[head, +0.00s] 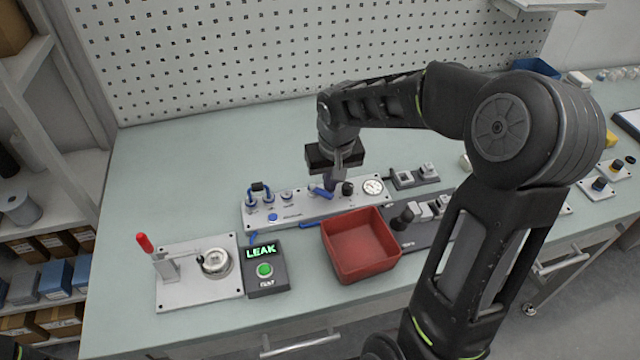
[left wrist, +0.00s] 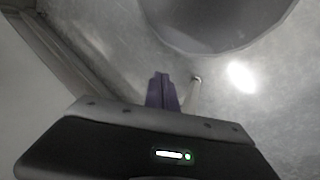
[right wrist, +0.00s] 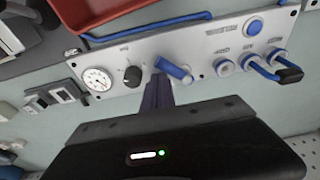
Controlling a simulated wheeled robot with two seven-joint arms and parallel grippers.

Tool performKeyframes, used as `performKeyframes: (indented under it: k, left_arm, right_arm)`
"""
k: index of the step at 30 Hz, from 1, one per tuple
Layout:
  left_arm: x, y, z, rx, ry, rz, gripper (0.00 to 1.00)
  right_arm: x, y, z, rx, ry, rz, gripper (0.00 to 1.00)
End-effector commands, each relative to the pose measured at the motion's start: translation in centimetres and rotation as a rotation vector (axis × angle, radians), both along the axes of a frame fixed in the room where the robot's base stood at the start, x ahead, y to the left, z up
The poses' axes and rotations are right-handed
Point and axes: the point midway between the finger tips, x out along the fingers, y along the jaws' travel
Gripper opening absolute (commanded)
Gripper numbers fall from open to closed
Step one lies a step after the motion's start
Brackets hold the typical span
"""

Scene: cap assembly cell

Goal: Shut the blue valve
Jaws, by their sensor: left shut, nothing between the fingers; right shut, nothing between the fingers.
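The blue valve (right wrist: 174,70) is a short blue lever on a white panel (right wrist: 205,40); it lies at a slant to the panel's long edge. In the head view the blue valve (head: 320,192) is partly beside my right fingers. My right gripper (head: 332,184) is shut and empty, pointing down at the panel. In the right wrist view its fingertips (right wrist: 157,82) are right beside the lever; I cannot tell whether they touch. My left gripper (left wrist: 161,78) is shut and empty in its wrist view, over a blurred grey surface, away from the valve.
A black knob (right wrist: 132,75) and a gauge (right wrist: 97,79) sit close to the valve. Blue-ringed ports (right wrist: 250,62) are on its other side. A red bin (head: 360,245) stands in front. A box (head: 267,272) shows LEAK in green. A red-handled lever fixture (head: 190,290) stands left.

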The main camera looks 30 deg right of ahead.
Motion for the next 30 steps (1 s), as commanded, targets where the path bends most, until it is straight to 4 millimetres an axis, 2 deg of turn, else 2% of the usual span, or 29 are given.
performKeyframes:
  k: [30]
  left_arm:
    - [0.0,0.0,-0.9,0.000,0.000,0.000,0.00]
  right_arm:
    - [-1.3,1.4,0.0,0.000,0.000,0.000,0.00]
